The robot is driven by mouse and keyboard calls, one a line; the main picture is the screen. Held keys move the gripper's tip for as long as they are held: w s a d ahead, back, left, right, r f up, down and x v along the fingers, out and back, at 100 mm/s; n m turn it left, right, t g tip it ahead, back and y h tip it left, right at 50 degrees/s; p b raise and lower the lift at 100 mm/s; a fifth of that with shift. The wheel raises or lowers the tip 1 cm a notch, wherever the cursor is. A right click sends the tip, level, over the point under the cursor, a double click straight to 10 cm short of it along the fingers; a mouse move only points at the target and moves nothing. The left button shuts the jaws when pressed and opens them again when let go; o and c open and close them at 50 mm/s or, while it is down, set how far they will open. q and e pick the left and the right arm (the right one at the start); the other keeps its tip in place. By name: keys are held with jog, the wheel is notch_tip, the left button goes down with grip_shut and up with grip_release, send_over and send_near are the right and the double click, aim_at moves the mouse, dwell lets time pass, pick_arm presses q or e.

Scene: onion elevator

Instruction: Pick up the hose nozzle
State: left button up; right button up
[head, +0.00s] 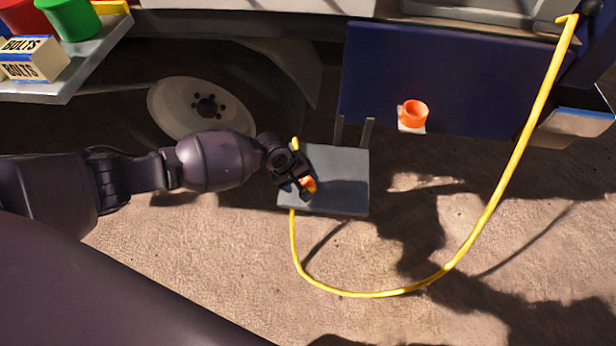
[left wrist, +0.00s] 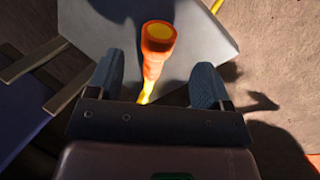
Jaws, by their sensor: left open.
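The hose nozzle (left wrist: 157,50) is orange and lies on a grey plate (head: 345,180) beside the truck. In the left wrist view it sits between and just beyond the two fingertips, with the yellow hose (left wrist: 146,92) running back between the fingers. In the head view only a bit of the nozzle (head: 308,184) shows beside my left gripper (head: 302,189), which hides the rest. My left gripper also shows in the left wrist view (left wrist: 157,85). It is open, with a gap on both sides of the nozzle. My right gripper is not in view.
The yellow hose (head: 372,294) loops over the ground and up to the truck at the right. An orange ring holder (head: 413,114) is on the dark blue truck panel (head: 450,90). A shelf (head: 95,62) at top left holds cans and a bolts box (head: 33,60).

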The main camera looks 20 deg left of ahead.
aim_at(307, 185)
pick_arm(q)
jog(key=shift+d+f, duration=0.1)
jog(key=shift+f, duration=0.45)
jog(key=b+x, duration=0.1)
jog(key=x, duration=0.1)
jog(key=shift+w+f+b, duration=0.15)
jog(key=shift+f+b, duration=0.2)
jog(key=shift+b, duration=0.05)
jog(key=shift+b+x, duration=0.45)
jog(key=shift+x, duration=0.55)
jog(key=shift+w, duration=0.3)
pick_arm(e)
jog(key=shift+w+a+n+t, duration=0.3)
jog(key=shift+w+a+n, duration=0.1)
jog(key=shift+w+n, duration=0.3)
pick_arm(q)
jog(key=c, duration=1.1)
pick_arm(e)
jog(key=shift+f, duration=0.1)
